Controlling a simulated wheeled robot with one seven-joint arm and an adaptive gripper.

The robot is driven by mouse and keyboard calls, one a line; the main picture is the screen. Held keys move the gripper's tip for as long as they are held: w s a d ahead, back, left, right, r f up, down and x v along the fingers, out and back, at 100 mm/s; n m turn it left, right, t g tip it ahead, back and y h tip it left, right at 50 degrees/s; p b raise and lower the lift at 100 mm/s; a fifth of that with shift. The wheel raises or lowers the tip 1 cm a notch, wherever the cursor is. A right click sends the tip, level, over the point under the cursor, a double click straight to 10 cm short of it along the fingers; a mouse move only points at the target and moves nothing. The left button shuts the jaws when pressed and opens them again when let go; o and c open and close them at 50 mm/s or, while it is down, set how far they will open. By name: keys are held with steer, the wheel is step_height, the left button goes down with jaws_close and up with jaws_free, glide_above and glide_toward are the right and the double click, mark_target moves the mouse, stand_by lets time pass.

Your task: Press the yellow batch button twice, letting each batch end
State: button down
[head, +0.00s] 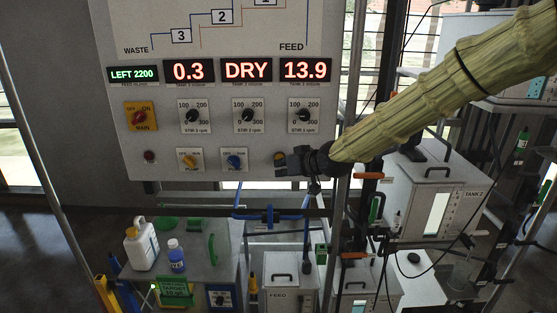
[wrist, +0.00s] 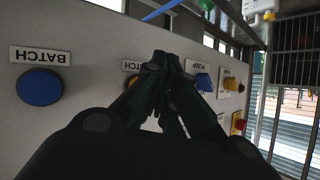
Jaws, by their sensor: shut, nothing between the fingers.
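The yellow batch button (head: 280,157) is at the lower right of the grey control panel (head: 225,140) in the head view. In the wrist view the yellow button (wrist: 131,81) shows only as a sliver beside my fingers, under a BATCH label. My gripper (head: 284,167) is shut and empty, close in front of the panel at this button. In the wrist view my gripper (wrist: 176,62) has its fingertips together, a little to the right of the button. I cannot tell whether they touch it. A blue batch button (wrist: 39,87) is clear at the left.
The displays read LEFT 2200, 0.3, DRY (head: 246,69) and 13.9. Three stir knobs (head: 246,115), the red-and-yellow main switch (head: 140,116) and two pump knobs (head: 235,161) sit on the panel. Below are a blue-railed frame, bottles (head: 142,243) and tanks (head: 432,195).

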steer(key=s+b, duration=0.1)
steer(key=s, duration=0.4)
stand_by(0.5)
stand_by(0.4)
steer(key=s+d+f+m+g+h+b, duration=0.1)
steer(key=s+d+f, duration=0.35)
steer(key=f, duration=0.85)
steer(key=s+d+f+m+g+h+b, duration=0.1)
steer(key=s+f+g, duration=0.1)
steer(key=s+f, duration=0.75)
steer(key=s+d+f+m+g+h+b, duration=0.1)
steer(key=s+d+f, duration=0.2)
steer(key=f, duration=1.2)
steer(key=s+d+f+g+h+b, duration=0.1)
steer(key=s+d+f, duration=0.3)
steer(key=s, duration=0.6)
steer(key=s+d+f+m+g+h, duration=0.1)
steer(key=s+d+f+g+h, duration=0.1)
steer(key=s+f, duration=0.7)
steer(key=s+d+f+m+g+h+b, duration=0.1)
steer(key=s+d+f, duration=0.5)
steer(key=s, duration=0.7)
steer(key=shift+s+d+f+g+h+b, duration=0.3)
steer(key=shift+d+g, duration=0.25)
steer(key=shift+g, duration=0.35)
steer(key=shift+w, duration=0.1)
